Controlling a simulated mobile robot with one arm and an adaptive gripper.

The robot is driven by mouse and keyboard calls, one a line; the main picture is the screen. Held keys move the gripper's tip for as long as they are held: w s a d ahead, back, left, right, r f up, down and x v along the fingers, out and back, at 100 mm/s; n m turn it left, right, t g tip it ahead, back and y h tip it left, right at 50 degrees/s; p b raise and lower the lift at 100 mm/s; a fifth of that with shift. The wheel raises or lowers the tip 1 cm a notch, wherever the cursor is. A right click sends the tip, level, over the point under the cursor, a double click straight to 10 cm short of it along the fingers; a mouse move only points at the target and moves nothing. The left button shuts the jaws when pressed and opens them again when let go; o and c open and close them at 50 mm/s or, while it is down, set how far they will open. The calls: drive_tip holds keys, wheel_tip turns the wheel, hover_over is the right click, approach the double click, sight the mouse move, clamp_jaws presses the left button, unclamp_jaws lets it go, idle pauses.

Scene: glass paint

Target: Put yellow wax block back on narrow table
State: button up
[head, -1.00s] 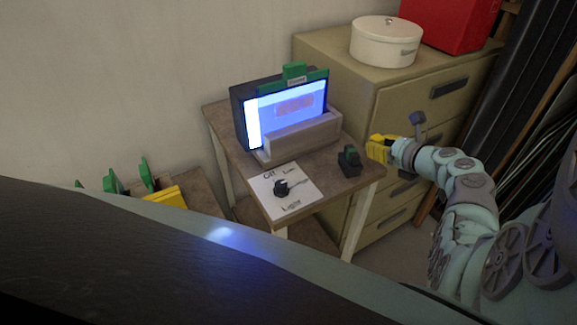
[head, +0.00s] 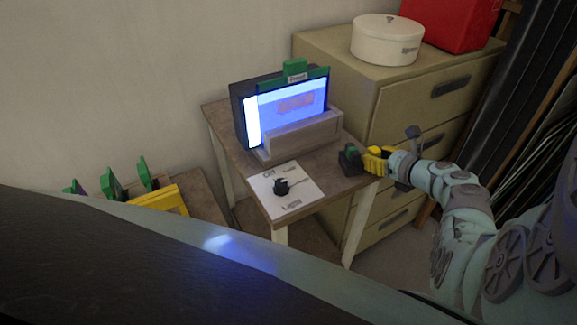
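My gripper (head: 378,160) is at the right edge of the small wooden table (head: 222,120). A ridged yellow shape is at its tip; I cannot tell whether this is its own fingers or a yellow wax block in them. It is right beside a small dark block with a green top (head: 350,158) at the table's right corner, and seems to touch or overlap it. A yellow frame-like object (head: 160,199) lies on a brown surface at the lower left. No other yellow block shows clearly.
A lit screen (head: 293,108) stands behind a wooden holder (head: 303,138) on the table. A paper sheet (head: 303,203) with a black knob (head: 282,186) lies in front. A drawer cabinet (head: 400,115) stands close behind. Green upright pieces (head: 112,184) stand at lower left.

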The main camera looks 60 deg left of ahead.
drive_tip(key=shift+r, duration=0.2)
drive_tip(key=shift+d+r, duration=0.3)
drive_tip(key=shift+d, duration=0.35)
drive_tip(key=p+v, duration=0.1)
drive_tip(key=v, duration=0.9)
drive_tip(key=shift+d, duration=0.35)
